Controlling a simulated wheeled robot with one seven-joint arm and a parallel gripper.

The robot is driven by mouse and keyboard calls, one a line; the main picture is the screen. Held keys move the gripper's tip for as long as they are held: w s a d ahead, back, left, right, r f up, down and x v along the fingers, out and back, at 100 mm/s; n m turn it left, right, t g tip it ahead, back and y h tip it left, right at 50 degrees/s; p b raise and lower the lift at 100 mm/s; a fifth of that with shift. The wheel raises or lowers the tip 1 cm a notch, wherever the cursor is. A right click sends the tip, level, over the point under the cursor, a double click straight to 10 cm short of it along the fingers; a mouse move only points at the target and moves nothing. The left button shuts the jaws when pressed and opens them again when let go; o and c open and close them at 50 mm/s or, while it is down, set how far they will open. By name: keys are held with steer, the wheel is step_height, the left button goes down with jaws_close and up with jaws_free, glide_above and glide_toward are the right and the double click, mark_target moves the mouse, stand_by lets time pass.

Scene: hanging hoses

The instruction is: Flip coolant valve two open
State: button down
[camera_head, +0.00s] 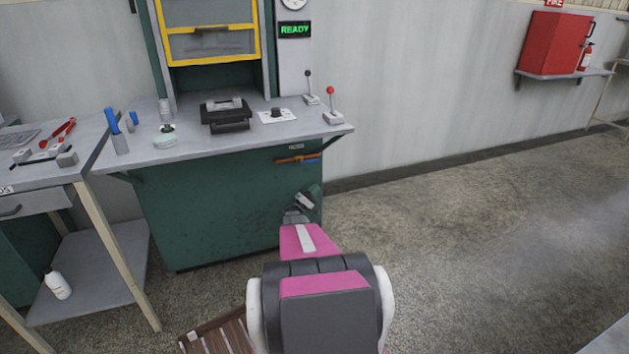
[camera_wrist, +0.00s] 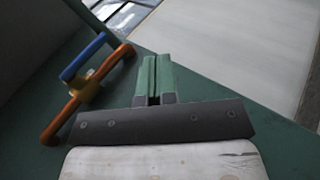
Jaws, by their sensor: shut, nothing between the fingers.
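A copper-orange pipe valve (camera_head: 291,160) is fixed to the front of the green cabinet, below the bench top. Its blue lever (camera_head: 311,156) lies about along the pipe. In the wrist view the valve's brass-coloured body (camera_wrist: 88,88) and blue lever (camera_wrist: 84,56) show at the left. A small label (camera_head: 296,146) sits above the valve, too small to read. My gripper (camera_head: 314,189) is just below the valve, in front of the cabinet. In the wrist view its green fingers (camera_wrist: 153,60) are together and empty, right of the valve and apart from it.
The bench top (camera_head: 220,141) overhangs the valve. A red-knobbed lever (camera_head: 331,103) and a black-knobbed lever (camera_head: 309,85) stand on it. A side table (camera_head: 90,165) is at the left, and a wooden crate or pallet (camera_head: 222,336) lies low. Floor to the right is clear.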

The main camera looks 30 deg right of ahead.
steer(key=shift+s+f, duration=0.15)
steer(key=shift+f, duration=0.55)
steer(key=shift+s+f, duration=0.15)
steer(key=shift+f, duration=0.5)
steer(key=s+a+r+y, duration=0.4)
steer(key=s+a+y, duration=0.3)
steer(key=a, duration=1)
steer(key=s+a+r+m+y, duration=0.1)
steer(key=s+a+r+y, duration=0.3)
steer(key=a, duration=1.3)
steer(key=s+a+r+m+y, duration=0.1)
steer(key=s+a+r+y, duration=0.3)
steer(key=s+a+y, duration=0.7)
steer(key=a+y, duration=0.3)
steer(key=a, duration=0.3)
steer(key=shift+s+a+y, duration=0.15)
steer(key=shift+s+y, duration=0.05)
steer(key=shift+y, duration=0.1)
